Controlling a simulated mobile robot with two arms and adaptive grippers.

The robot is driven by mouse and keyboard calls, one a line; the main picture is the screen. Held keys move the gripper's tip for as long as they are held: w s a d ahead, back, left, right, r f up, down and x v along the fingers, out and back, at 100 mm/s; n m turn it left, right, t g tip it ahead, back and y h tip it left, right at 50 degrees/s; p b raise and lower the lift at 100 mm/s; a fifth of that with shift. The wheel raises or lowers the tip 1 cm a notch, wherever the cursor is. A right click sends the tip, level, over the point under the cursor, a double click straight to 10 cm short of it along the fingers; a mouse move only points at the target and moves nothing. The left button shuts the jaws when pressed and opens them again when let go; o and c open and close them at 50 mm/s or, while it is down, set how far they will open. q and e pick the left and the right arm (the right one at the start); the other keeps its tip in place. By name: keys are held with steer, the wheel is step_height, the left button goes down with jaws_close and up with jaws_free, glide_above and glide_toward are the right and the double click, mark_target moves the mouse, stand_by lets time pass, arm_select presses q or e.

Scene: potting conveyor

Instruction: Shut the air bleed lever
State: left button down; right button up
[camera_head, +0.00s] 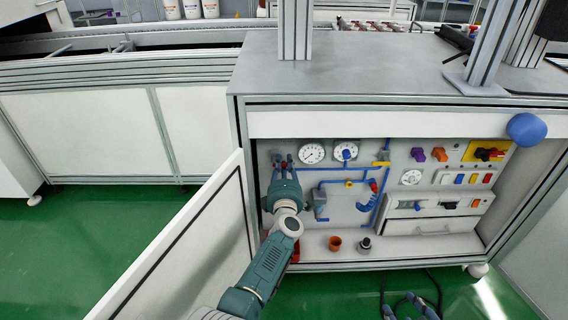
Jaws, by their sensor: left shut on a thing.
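My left gripper (283,167) reaches into the open cabinet at the upper left of its back panel (340,205). It is shut on a small red lever (284,163) beside the blue air pipes (338,168). The gripper hides most of this lever, so its angle cannot be told. Bluish-grey tips at the bottom edge look like my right gripper (410,304); they are cut off by the frame, and whether it is open or shut cannot be told.
The open white door (190,245) stands left of my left arm. A blue rounded thing (526,128) is at the right.

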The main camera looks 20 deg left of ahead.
arm_select(q)
steer(key=shift+f, duration=0.15)
steer(key=c, duration=1.6)
jaws_free()
steer(key=shift+o, duration=0.2)
